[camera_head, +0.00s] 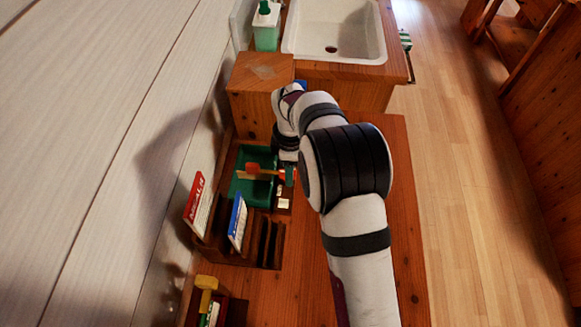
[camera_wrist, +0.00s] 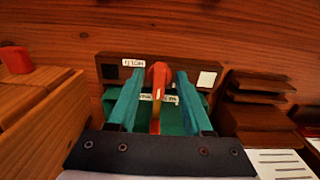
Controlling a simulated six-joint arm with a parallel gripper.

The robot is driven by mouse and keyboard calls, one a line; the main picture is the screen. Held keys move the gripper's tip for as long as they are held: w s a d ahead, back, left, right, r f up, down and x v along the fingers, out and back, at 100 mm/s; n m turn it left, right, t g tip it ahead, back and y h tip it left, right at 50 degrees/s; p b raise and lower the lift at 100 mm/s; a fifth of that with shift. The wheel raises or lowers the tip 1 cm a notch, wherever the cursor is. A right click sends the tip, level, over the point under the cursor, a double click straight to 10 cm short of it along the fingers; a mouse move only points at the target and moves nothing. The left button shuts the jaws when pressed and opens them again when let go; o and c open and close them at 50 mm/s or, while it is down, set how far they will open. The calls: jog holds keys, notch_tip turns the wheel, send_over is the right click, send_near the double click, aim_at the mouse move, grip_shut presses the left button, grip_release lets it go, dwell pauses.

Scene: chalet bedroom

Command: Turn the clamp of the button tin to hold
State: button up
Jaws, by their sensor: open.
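The button tin (camera_head: 241,190) is an open green box on the shelf at the left. It also shows in the wrist view (camera_wrist: 172,124), partly hidden by my gripper. Its clamp is a red-orange lever (camera_wrist: 158,78) standing between my fingers. Behind it a dark wooden strip (camera_wrist: 180,68) carries an inverted HOLD label (camera_wrist: 133,63) on the left and a pale square (camera_wrist: 207,79) on the right. The lever's tip lies between these two marks. My gripper (camera_wrist: 161,80) is open, its teal fingers on either side of the lever; contact is unclear.
A wooden block (camera_head: 260,70) stands behind the tin. A slotted wooden rack (camera_head: 262,240) with a red-and-white card (camera_head: 197,205) and a blue-and-white card (camera_head: 237,220) stands in front. A sink (camera_head: 335,30) lies farther back. The wall rises close on the left.

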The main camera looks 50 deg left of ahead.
grip_shut()
jog(key=shift+m, duration=0.3)
jog(key=m, duration=0.3)
jog(key=shift+s+d+m, duration=0.1)
jog(key=shift+m, duration=0.2)
jog(key=m, duration=0.4)
jog(key=shift+s+m, duration=0.15)
jog(key=shift+m, duration=0.15)
jog(key=m, duration=0.4)
jog(key=shift+s+r, duration=0.1)
jog(key=shift+s+m, duration=0.15)
jog(key=shift+m, duration=2.35)
grip_release()
